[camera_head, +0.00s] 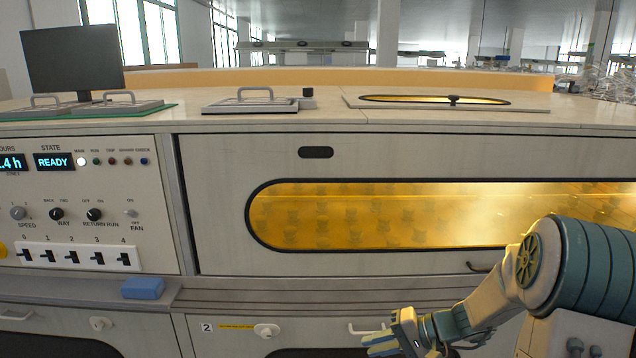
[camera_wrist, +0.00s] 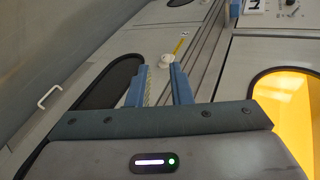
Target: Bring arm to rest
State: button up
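My arm (camera_head: 585,270) enters at the lower right of the head view, bent down and to the left. My gripper (camera_head: 378,341) is low in front of the machine's lower panels, near the bottom edge of the picture. In the wrist view my gripper (camera_wrist: 160,80) shows two blue fingers standing apart with nothing between them. A white knob (camera_wrist: 166,60) shows beyond the fingertips, apart from them as far as I can tell.
The machine front has a glowing yellow window (camera_head: 380,215), a control panel (camera_head: 85,205) reading READY, and a narrow ledge with a blue block (camera_head: 143,288). Lower panels carry a knob (camera_head: 267,330) and handles. A monitor (camera_head: 72,60) and handled trays (camera_head: 250,101) stand on top.

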jog(key=s+r+n+h+p, duration=0.1)
jog(key=s+r+h+p, duration=0.2)
jog(key=s+r+p, duration=0.3)
jog(key=s+d+r+n+h+p, duration=0.1)
jog(key=s+r+h+p, duration=0.3)
jog(key=r, duration=1)
jog(key=s+d+r+n+h+p, duration=0.1)
jog(key=s+r+h+p, duration=0.3)
jog(key=s+r+p, duration=0.4)
jog(key=shift+s+r+n, duration=0.3)
jog(key=shift+s+r, duration=0.65)
jog(key=shift+s, duration=0.05)
